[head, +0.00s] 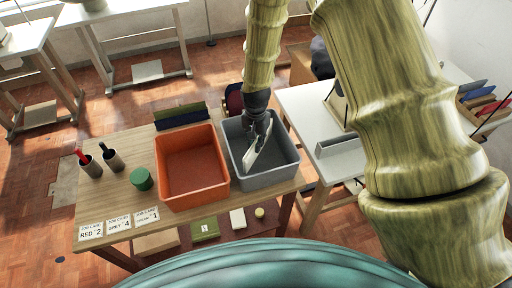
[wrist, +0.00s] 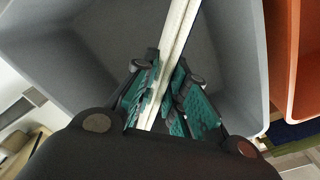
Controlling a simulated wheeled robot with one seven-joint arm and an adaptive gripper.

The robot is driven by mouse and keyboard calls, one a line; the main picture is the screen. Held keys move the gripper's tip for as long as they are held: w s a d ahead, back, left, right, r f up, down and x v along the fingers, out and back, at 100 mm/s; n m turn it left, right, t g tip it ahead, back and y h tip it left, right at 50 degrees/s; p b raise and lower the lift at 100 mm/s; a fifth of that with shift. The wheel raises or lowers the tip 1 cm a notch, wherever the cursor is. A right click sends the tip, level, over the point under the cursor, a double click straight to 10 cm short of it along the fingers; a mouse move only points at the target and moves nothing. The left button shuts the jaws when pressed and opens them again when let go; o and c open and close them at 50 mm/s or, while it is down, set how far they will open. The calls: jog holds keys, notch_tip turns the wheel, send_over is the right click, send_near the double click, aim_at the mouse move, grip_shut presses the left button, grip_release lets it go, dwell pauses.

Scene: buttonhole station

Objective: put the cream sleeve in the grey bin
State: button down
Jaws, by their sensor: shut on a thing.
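The cream sleeve (head: 251,157) is a flat, pale strip. It stands tilted on edge, over or inside the grey bin (head: 283,177). My gripper (head: 260,125) is shut on the sleeve above the bin. In the wrist view the sleeve (wrist: 179,40) runs edge-on between the teal finger pads of my gripper (wrist: 165,95). The grey bin's walls (wrist: 50,50) surround the sleeve there. I cannot tell whether the sleeve's lower end touches the bin floor.
An orange bin (head: 192,199) stands directly left of the grey bin. A green round container (head: 142,179), two pen cups (head: 113,160) and job cards (head: 147,216) are on the wooden table (head: 118,192). A white table (head: 301,104) stands at the right.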

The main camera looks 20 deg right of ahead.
jog(key=shift+s+f, duration=0.25)
jog(key=f, duration=0.2)
jog(key=p, duration=0.1)
jog(key=shift+w+f, duration=0.25)
jog(key=shift+f, duration=0.3)
jog(key=shift+s, duration=0.2)
jog(key=shift+w, duration=0.1)
jog(key=c, duration=1.5)
grip_release()
jog(key=shift+f, duration=0.1)
jog(key=shift+o, duration=0.2)
jog(key=shift+r, duration=0.2)
